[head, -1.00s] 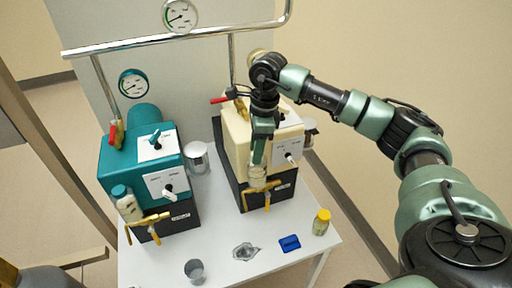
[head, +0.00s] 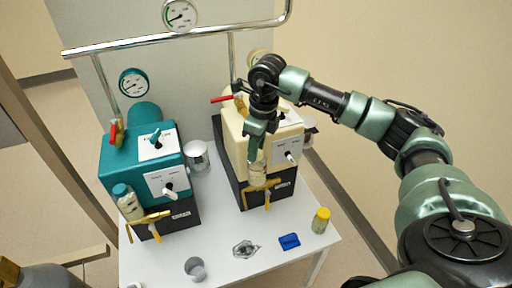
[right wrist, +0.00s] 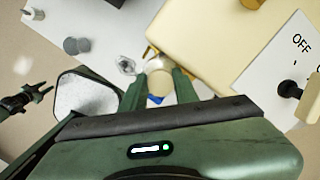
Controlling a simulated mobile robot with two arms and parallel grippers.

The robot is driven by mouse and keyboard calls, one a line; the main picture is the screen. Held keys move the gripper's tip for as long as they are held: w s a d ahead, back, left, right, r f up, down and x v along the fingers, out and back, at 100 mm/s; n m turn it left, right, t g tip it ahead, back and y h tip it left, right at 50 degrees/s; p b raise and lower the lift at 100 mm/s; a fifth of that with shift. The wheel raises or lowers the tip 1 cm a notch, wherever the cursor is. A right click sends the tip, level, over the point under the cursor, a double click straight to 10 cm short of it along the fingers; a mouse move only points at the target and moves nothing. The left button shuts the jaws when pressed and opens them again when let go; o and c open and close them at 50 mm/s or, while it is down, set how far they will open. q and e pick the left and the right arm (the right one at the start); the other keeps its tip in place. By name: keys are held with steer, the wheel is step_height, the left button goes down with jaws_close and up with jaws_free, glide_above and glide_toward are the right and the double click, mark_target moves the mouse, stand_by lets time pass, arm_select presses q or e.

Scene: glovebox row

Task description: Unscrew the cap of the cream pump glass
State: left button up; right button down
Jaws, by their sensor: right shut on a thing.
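The cream pump (head: 238,135) stands at the right of the table. Its glass (head: 256,177) is upright at the pump's front, above a brass valve. My right gripper (head: 257,143) points down from above, over the top of this glass. It is shut on the cap; a round cream top (right wrist: 161,88) shows between the green fingers in the right wrist view. The fingers partly hide the cap, and I cannot tell whether it touches the glass rim.
The teal pump (head: 140,165) with its teal-capped glass (head: 127,202) stands at the left. A metal cup (head: 195,269), a crumpled silvery piece (head: 245,250), a blue object (head: 289,241) and a yellow-capped bottle (head: 321,221) are along the table's front. Pipes run above the pumps.

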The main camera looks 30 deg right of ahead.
steer(key=c, duration=1.9)
jaws_free()
steer(key=shift+d, duration=0.15)
jaws_close()
steer(key=shift+w+r, duration=0.1)
steer(key=shift+r, duration=0.15)
steer(key=shift+r+p, duration=0.65)
steer(key=shift+r, duration=0.15)
steer(key=shift+r, duration=0.2)
steer(key=shift+r+p, duration=0.25)
steer(key=shift+p, duration=0.1)
steer(key=shift+r+p, duration=1.35)
steer(key=shift+r, duration=0.7)
